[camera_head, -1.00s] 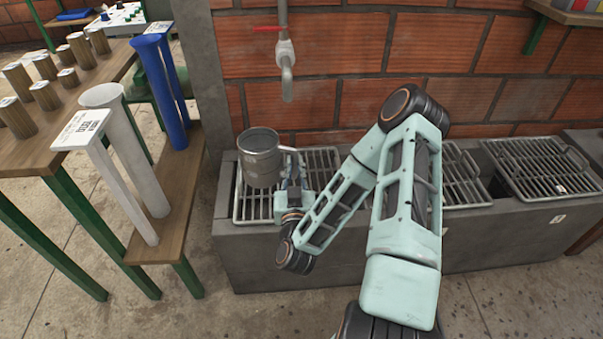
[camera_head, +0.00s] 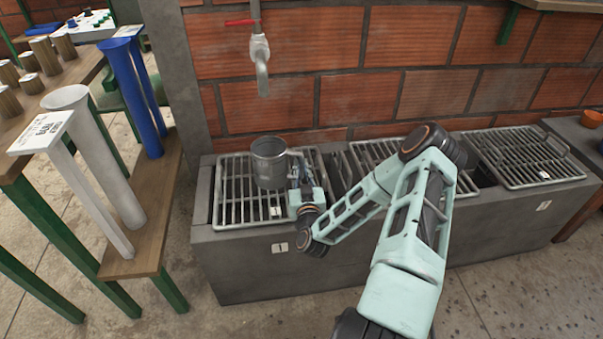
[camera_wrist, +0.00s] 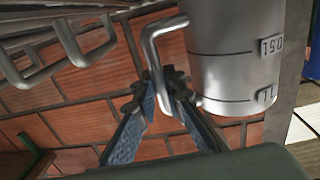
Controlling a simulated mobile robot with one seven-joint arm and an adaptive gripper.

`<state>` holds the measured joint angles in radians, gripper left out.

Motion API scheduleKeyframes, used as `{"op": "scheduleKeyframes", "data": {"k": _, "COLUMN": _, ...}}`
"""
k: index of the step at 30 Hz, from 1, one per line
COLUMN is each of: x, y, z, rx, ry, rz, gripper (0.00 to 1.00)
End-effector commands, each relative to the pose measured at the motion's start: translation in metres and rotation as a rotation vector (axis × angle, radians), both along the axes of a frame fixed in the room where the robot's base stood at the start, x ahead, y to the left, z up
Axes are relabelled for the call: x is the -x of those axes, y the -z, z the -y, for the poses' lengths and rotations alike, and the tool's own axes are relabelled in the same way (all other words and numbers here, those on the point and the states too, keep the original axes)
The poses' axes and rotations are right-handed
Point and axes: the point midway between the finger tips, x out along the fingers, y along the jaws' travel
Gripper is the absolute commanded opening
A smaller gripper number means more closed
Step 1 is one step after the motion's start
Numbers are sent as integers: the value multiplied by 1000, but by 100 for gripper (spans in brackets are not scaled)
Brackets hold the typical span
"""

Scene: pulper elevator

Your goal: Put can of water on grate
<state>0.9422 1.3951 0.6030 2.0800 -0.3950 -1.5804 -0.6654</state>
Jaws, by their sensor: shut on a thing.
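The can (camera_head: 269,165) is a grey metal measuring jug with a side handle. In the head view it is upright over the leftmost grate (camera_head: 232,190), below the tap; I cannot tell whether it touches the bars. My gripper (camera_head: 297,178) is at the can's right side, shut on its handle. In the wrist view the can (camera_wrist: 235,60) shows volume marks, and my gripper's blue fingers (camera_wrist: 160,85) close around the bent handle. Water inside the can cannot be made out clearly.
A tap (camera_head: 261,65) with a red lever hangs from a pipe above the can. More grates (camera_head: 525,158) lie along the concrete trough (camera_head: 300,262) to the right. A wooden bench (camera_head: 150,235) with white and blue tubes stands at the left. A brick wall is behind.

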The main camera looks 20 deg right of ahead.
Motion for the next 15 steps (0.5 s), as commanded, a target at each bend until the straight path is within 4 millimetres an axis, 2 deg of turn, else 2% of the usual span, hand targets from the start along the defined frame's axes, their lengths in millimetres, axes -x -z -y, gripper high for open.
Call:
{"op": "scheduleKeyframes", "data": {"k": 2, "x": 0, "y": 10, "z": 0, "rx": 0, "ry": 1, "rz": 3, "gripper": 0}}
{"op": "scheduleKeyframes", "data": {"k": 13, "x": 0, "y": 13, "z": 0, "rx": 1, "ry": -1, "rz": 3, "gripper": 0}}
{"op": "scheduleKeyframes", "data": {"k": 14, "x": 0, "y": 13, "z": 0, "rx": 1, "ry": -1, "rz": 2, "gripper": 12}}
{"op": "scheduleKeyframes", "data": {"k": 15, "x": 0, "y": 12, "z": 0, "rx": 1, "ry": 0, "rz": 2, "gripper": 17}}
